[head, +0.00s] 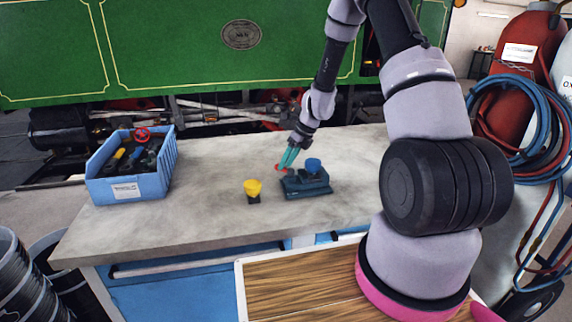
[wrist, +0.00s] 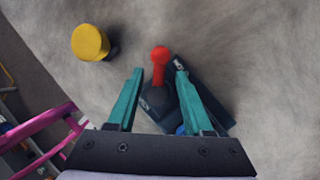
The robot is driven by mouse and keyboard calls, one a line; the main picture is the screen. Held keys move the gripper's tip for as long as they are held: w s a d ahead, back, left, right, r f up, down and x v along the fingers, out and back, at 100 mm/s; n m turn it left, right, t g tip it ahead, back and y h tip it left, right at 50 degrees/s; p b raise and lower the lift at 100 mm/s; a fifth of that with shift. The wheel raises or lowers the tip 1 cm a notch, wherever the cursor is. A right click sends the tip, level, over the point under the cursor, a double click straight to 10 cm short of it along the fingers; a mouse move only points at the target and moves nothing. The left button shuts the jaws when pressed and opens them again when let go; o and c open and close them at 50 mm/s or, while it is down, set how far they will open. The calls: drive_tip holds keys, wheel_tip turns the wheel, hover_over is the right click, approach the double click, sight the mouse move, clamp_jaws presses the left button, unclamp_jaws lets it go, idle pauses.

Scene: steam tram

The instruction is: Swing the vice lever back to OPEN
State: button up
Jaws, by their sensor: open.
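The vice (head: 306,184) is a dark blue block on the grey bench top, with a blue round part (head: 313,165) on it. Its lever has a red knob (wrist: 160,54), which also shows at the vice's left end in the head view (head: 278,167). My gripper (head: 284,164) is at this end of the vice, its teal fingers pointing down. In the wrist view the fingers are open, one on each side of the red lever, with gaps visible. The lower lever and part of the vice are hidden by the fingers and gripper body. I cannot read any OPEN marking.
A yellow-topped dark peg (head: 252,190) stands just left of the vice. A blue crate of tools (head: 130,188) sits at the bench's left end. The bench top (head: 200,215) between them is clear. Red gas cylinders (head: 520,60) with coiled hoses stand at right.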

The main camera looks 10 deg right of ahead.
drive_tip(key=shift+a+f, duration=0.2)
drive_tip(key=shift+f, duration=0.25)
drive_tip(key=shift+c, duration=0.3)
clamp_jaws()
